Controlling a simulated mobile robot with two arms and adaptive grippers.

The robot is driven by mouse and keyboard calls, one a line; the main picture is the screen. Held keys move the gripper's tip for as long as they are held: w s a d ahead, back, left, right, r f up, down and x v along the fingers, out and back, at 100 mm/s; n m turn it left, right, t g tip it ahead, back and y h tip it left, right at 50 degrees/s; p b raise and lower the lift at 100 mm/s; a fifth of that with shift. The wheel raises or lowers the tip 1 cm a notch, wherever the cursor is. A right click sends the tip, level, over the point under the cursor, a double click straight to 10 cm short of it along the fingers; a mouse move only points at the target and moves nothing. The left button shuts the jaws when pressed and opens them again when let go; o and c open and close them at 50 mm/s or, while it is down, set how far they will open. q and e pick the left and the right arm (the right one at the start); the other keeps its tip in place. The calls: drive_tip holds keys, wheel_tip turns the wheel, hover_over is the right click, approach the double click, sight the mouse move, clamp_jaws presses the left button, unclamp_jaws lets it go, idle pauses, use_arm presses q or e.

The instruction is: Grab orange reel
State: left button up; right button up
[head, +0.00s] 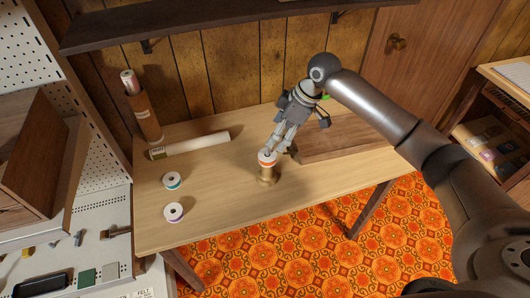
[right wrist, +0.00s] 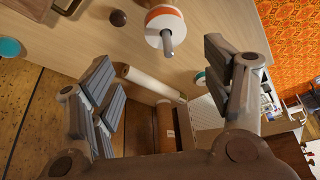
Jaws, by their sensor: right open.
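My right gripper (head: 274,146) is just above and behind the reel in the head view. In the wrist view the right gripper (right wrist: 165,78) is open with nothing between its fingers, and the reel lies beyond the fingertips. Whether a finger touches the reel cannot be told. My left gripper is out of view.
A teal reel (head: 172,180) and a white reel with a dark centre (head: 173,212) stand at the table's left. A pale roll (head: 190,145) lies behind them, near an upright brown tube (head: 145,118).

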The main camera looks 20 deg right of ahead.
sight(269, 153)
drive_tip(key=x, duration=0.4)
drive_tip(key=shift+s, duration=0.1)
drive_tip(key=shift+a+f, duration=0.15)
drive_tip(key=shift+f, duration=0.05)
drive_tip(key=f+p, duration=0.1)
drive_tip(key=f, duration=0.1)
drive_tip(key=a+f+p, duration=0.1)
drive_tip(key=f, duration=0.1)
drive_tip(key=shift+s, duration=0.1)
drive_tip(key=shift+a+f, duration=0.2)
drive_tip(key=shift+f, duration=0.35)
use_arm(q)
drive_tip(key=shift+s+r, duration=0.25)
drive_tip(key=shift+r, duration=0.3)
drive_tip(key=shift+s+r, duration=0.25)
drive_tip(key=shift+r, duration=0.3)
use_arm(e)
drive_tip(key=c, duration=0.5)
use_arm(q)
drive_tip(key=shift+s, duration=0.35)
use_arm(e)
drive_tip(key=c, duration=0.5)
